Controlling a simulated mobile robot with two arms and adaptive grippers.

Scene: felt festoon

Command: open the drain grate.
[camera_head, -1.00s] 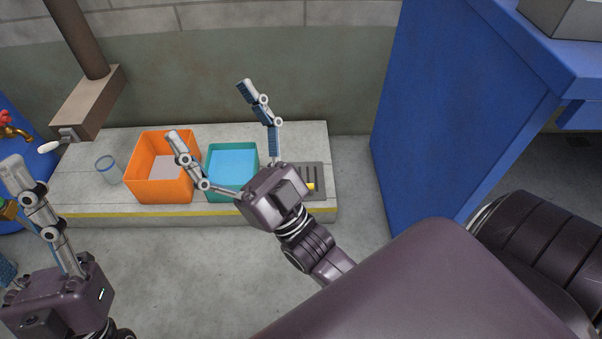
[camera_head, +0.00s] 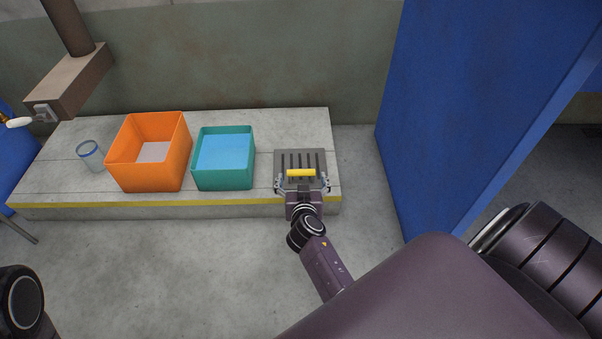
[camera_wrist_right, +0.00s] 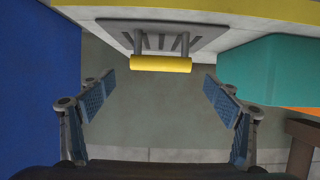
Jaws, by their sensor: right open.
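The drain grate (camera_head: 313,160) is a dark grey slotted plate at the right end of the low concrete platform. It looks flat and closed. Its yellow bar handle (camera_head: 301,173) stands up on posts near the front edge. My right gripper (camera_head: 303,183) is open at the grate's front edge, its fingers spread to either side of the handle. In the right wrist view the grate (camera_wrist_right: 165,36) and handle (camera_wrist_right: 160,64) are at the top centre. The right gripper's open fingers (camera_wrist_right: 158,88) are apart from the handle, with nothing between them. My left gripper is out of view.
The platform (camera_head: 60,165) has a yellow front edge. A teal bin (camera_head: 224,180) stands left of the grate, then an orange bin (camera_head: 148,180) and a clear cup (camera_head: 90,157). A blue cabinet (camera_head: 460,110) rises to the right. The grey wall (camera_head: 280,70) is behind.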

